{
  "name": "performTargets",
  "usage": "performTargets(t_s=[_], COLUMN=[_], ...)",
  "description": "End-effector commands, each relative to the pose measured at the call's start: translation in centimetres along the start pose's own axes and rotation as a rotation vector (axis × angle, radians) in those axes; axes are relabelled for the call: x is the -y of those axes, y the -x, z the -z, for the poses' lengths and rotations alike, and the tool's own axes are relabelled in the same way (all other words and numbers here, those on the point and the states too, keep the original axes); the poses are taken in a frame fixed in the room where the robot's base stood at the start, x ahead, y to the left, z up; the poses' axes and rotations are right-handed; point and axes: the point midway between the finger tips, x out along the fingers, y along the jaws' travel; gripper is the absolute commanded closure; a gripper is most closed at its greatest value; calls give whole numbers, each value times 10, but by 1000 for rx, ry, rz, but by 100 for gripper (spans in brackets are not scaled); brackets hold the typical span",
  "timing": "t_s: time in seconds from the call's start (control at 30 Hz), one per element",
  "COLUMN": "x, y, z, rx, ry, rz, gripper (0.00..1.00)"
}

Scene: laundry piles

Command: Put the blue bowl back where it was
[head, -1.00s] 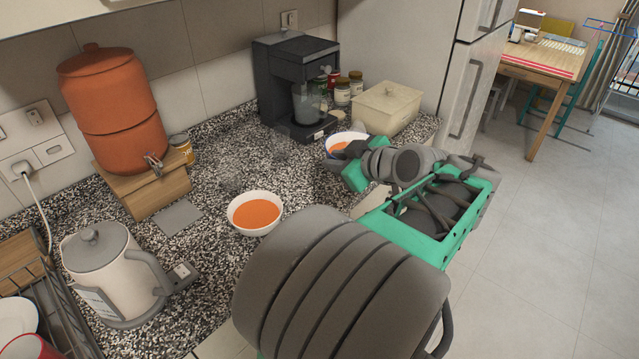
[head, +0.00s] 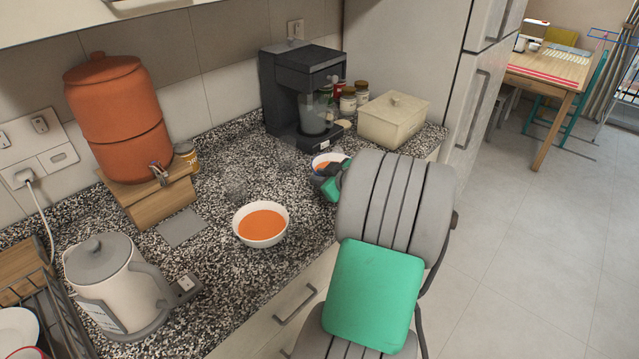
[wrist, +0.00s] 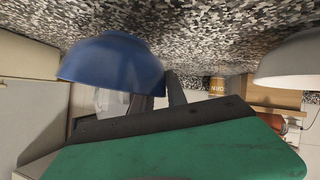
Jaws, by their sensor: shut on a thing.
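The blue bowl (wrist: 112,68) shows its dark blue outside in the wrist view, where the picture is upside down. In the head view the bowl (head: 324,160) has a pale inside with orange contents and is partly hidden by my gripper (head: 330,178). My gripper is shut on the bowl's near side, at the rear right of the counter in front of the coffee machine. The bowl looks upright and close to the counter; I cannot tell whether it touches. In the wrist view a dark finger (wrist: 174,88) is beside the bowl.
A white bowl of orange contents (head: 261,224) stands nearer on the speckled counter (head: 215,265). The coffee machine (head: 300,85) and a cream lidded box (head: 393,118) stand behind. A kettle (head: 115,280) and an orange dispenser (head: 118,115) are left. Counter between the bowls is clear.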

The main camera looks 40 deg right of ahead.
Motion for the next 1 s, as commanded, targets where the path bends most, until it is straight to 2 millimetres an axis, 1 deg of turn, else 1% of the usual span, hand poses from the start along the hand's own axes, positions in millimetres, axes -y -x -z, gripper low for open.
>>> performTargets(t_s=[0.07,0.2,0.3,0.43,0.47,0.7,0.93,1.0], x=[0,7,9,9,11,10,10,9], y=[-10,-19,-22,-22,-23,-22,-22,-19], z=[-2,-21,-27,-28,-30,-29,-28,-28], rx=[-3,-2,-2,-2,1,0,-1,-1], ry=[2,1,3,2,-1,0,0,1], rz=[1,1,0,0,2,2,1,0], gripper=[100,100,100,100,81,61,60,60])
